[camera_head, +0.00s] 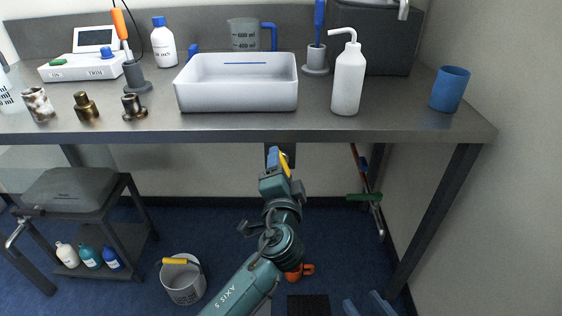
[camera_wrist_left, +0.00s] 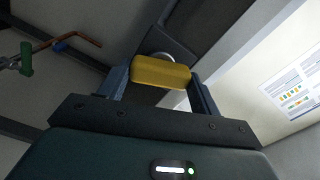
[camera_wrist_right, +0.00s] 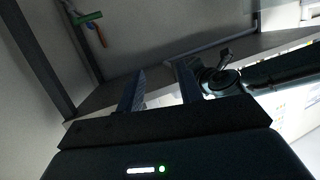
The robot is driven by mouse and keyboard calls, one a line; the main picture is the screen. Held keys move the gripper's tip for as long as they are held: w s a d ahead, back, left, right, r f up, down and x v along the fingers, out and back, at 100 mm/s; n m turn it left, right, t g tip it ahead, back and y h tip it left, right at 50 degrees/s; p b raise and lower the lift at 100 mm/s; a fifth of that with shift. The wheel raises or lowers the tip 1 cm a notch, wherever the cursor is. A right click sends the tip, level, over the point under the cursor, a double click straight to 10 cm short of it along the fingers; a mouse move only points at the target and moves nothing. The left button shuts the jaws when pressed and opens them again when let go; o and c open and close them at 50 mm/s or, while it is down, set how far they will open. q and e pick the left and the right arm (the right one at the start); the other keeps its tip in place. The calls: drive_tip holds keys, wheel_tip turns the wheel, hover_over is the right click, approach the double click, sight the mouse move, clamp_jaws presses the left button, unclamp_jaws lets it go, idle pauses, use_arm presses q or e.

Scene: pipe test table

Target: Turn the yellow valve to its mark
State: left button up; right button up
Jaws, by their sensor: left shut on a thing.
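The yellow valve handle (camera_head: 285,161) is under the table's front edge, mostly hidden by my left gripper in the head view. My left gripper (camera_head: 280,168) is shut on it. In the left wrist view the yellow handle (camera_wrist_left: 160,72) lies crosswise between the two fingers, with a round metal collar behind it. I cannot make out the mark. My right gripper (camera_head: 368,304) is at the bottom of the head view, low and away from the valve. In the right wrist view its fingers (camera_wrist_right: 160,85) stand apart with nothing between them.
A pipe with a green handle (camera_head: 364,197) is on the wall to the right. A table leg (camera_head: 436,215) stands right of it. A bucket (camera_head: 183,279), an orange mug (camera_head: 298,271) and a stool (camera_head: 75,190) are below. The tabletop holds a white tray (camera_head: 236,98) and bottles.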

use_arm(q)
drive_tip(key=shift+m+p, duration=1.2)
drive_tip(key=shift+m, duration=1.1)
use_arm(e)
drive_tip(key=shift+a+r+m, duration=0.1)
drive_tip(key=shift+r+m, duration=0.3)
drive_tip(key=shift+r, duration=0.1)
use_arm(q)
drive_tip(key=o, duration=1)
use_arm(e)
drive_tip(key=shift+f, duration=0.1)
use_arm(q)
drive_tip(key=shift+f, duration=0.1)
use_arm(e)
drive_tip(key=shift+s, duration=0.15)
